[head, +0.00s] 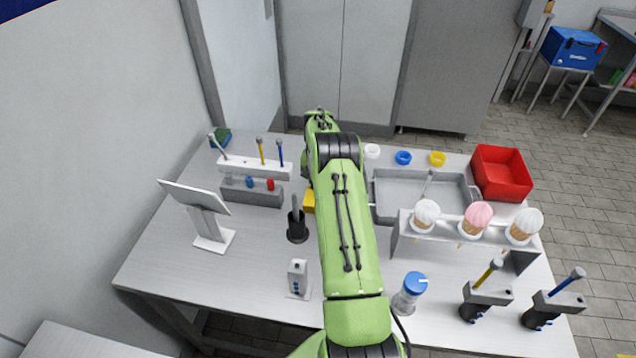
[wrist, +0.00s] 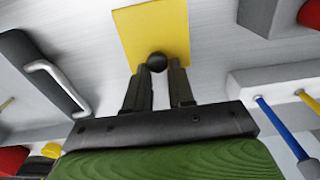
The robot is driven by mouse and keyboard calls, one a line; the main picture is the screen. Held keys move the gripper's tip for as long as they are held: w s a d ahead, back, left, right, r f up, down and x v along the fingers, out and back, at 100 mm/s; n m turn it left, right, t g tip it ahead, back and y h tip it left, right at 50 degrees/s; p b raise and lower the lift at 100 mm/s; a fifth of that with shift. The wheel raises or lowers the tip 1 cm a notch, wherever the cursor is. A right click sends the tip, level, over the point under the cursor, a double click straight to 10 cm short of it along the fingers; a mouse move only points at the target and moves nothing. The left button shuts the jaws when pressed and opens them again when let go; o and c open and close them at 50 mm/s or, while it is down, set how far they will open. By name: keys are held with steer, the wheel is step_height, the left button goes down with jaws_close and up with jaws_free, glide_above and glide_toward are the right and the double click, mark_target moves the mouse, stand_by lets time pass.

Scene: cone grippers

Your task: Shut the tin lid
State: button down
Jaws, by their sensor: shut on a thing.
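The tin's yellow lid (wrist: 140,30) fills the top middle of the wrist view as a flat yellow panel with a round black knob (wrist: 157,61). My gripper (wrist: 160,70) has its two dark fingers on either side of this knob and is shut on it. In the head view, a small yellow part of the tin (head: 309,201) shows at the left edge of my green arm. The arm hides the rest of the tin and my gripper there. I cannot tell the lid's angle or whether it touches the tin all round.
A grey tray (head: 385,213) lies right of my arm, its handle (wrist: 55,82) close in the wrist view. A white rack (head: 235,164) with upright tools and a dark tool in a black holder (head: 297,228) stand left. Ice cream cones fill a stand (head: 450,230) at right.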

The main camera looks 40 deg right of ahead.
steer(key=shift+d+f, duration=0.2)
steer(key=shift+f, duration=0.2)
steer(key=c, duration=1)
jaws_free()
steer(key=shift+w+d+f, duration=0.1)
steer(key=shift+w, duration=0.05)
step_height(320, 180, up, 16)
steer(key=shift+f+p, duration=0.1)
steer(key=shift+p, duration=1)
